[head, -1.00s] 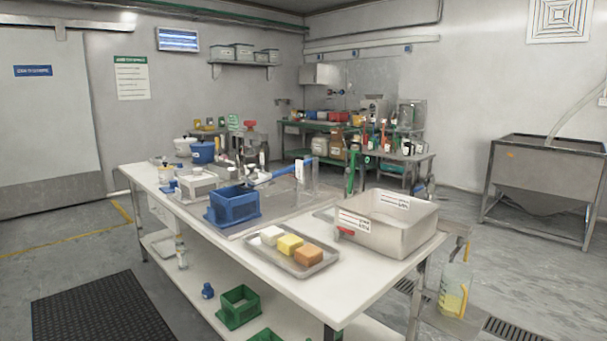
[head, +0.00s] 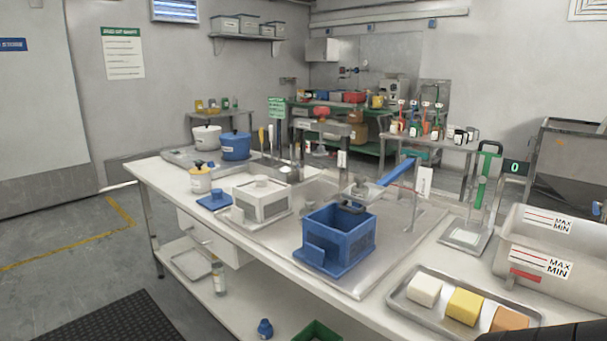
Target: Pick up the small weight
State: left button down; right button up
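I cannot pick out the small weight for certain. A small blue knobbed object (head: 265,329) stands on the lower shelf at the bottom of the head view; it is too small to tell what it is. A flat blue piece with a raised knob (head: 214,200) lies on the tabletop at the left. A flat-plated scale (head: 467,236) with a green upright stands at the right, beside a display reading 0. Neither of my grippers is in view. A dark shape at the bottom right corner may be part of my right arm.
The white table (head: 228,273) holds a blue open box (head: 340,238), a white lidded box (head: 260,200) and a metal tray (head: 402,300) with white, yellow and orange blocks. A large bin (head: 567,245) marked MAX and MIN stands at the right.

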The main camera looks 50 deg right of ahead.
aim_at(359, 191)
jog(key=i, duration=1.6)
jog(key=z, duration=2.05)
